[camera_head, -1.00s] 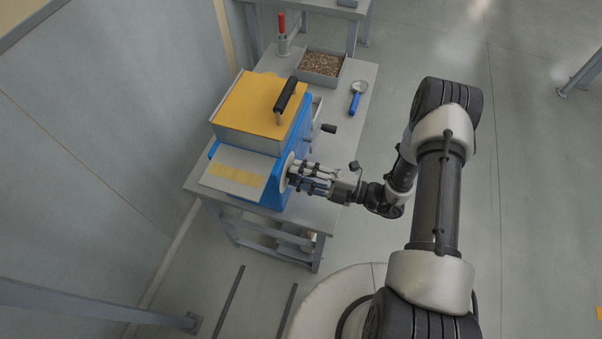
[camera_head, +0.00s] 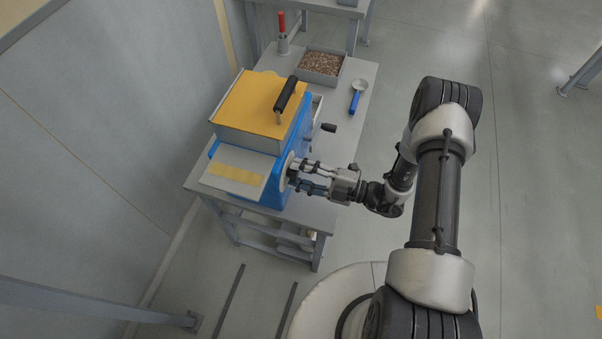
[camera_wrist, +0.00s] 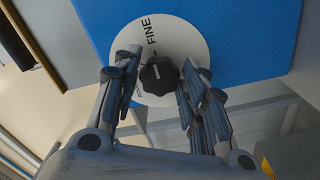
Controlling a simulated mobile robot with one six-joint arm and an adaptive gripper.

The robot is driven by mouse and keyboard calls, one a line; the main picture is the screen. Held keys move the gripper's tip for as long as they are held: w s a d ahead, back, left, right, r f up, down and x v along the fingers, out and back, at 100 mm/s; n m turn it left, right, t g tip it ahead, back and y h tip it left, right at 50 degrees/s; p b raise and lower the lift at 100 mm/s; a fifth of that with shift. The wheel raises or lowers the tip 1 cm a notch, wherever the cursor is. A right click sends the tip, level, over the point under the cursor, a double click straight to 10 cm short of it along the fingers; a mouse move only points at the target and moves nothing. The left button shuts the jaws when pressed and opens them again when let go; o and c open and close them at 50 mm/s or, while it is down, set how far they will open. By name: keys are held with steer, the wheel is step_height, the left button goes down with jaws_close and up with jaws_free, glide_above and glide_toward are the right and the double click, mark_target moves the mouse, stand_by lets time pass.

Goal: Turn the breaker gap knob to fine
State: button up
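The breaker gap knob (camera_wrist: 159,75) is black and lobed, with a short pale mark on its face. It sits on a round white dial (camera_wrist: 185,40) on the side of the blue machine (camera_head: 280,188). The word FINE reads on the dial above the knob in the wrist view; other lettering to the knob's left is partly hidden by a finger. My gripper (camera_wrist: 160,72) is open, one finger on each side of the knob, with what look like narrow gaps. Contact is hard to tell. In the head view my gripper (camera_head: 297,175) is at the dial and hides the knob.
The machine has a yellow lid (camera_head: 255,105) with a black handle (camera_head: 287,94) and a dark-ended crank (camera_head: 328,128) close to my wrist. Behind stand a tray of grain (camera_head: 322,64), a blue-handled scoop (camera_head: 355,102) and a red-topped tool (camera_head: 282,30) on the bench (camera_head: 345,125).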

steer(key=shift+o, duration=1.3)
steer(key=shift+d, duration=0.1)
steer(key=v, duration=1.1)
steer(key=shift+s+d, duration=0.15)
steer(key=shift+d, duration=0.25)
steer(key=shift+r, duration=0.15)
